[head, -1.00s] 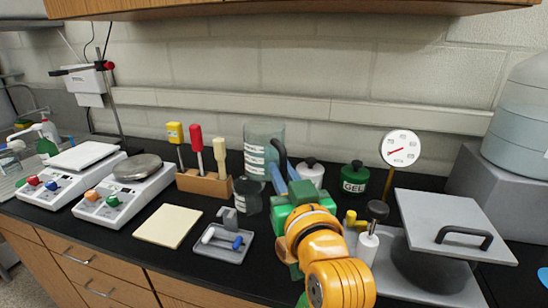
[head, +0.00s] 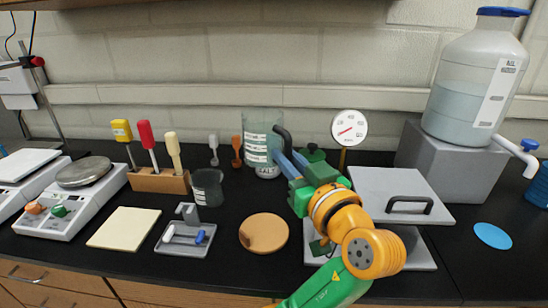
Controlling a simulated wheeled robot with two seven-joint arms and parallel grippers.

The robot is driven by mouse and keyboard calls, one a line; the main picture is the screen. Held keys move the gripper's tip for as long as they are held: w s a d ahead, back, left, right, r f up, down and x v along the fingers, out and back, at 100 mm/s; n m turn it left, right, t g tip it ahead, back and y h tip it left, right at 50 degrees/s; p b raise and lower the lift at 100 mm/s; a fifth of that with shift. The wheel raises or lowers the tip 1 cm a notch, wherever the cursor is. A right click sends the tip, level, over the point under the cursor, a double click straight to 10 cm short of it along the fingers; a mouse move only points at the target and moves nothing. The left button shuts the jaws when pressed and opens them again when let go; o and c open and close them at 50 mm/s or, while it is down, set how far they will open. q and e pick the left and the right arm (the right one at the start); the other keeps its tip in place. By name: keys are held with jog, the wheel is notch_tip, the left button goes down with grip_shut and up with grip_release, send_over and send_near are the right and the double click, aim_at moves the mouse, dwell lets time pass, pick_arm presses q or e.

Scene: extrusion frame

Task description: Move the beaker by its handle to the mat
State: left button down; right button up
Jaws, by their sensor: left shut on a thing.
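The tall clear beaker (head: 261,150) with white labels stands upright at the back middle, with its dark handle (head: 284,137) on its right side. My left gripper (head: 288,163) is shut on the handle. I cannot tell whether the beaker's base touches the counter. A cream square mat (head: 124,228) lies flat at the front left, and a round tan disc (head: 263,232) lies at the front middle. A blue round disc (head: 493,235) lies at the far right. I cannot tell which of these flat pieces is the task's mat. My right gripper is not in view.
A small dark beaker (head: 207,188) stands left of the tall one, beside a wooden rack (head: 158,182) of tools. A grey tray (head: 187,238) lies in front. A grey press with a lid (head: 400,193) and a gauge (head: 348,129) stand to the right.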

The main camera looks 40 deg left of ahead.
pick_arm(q)
jog(key=shift+f+b, duration=9.25)
jog(key=shift+f, duration=0.6)
jog(key=shift+f+b, duration=0.6)
jog(key=shift+f, duration=0.05)
jog(key=c, duration=0.8)
grip_release()
jog(key=shift+a, duration=0.1)
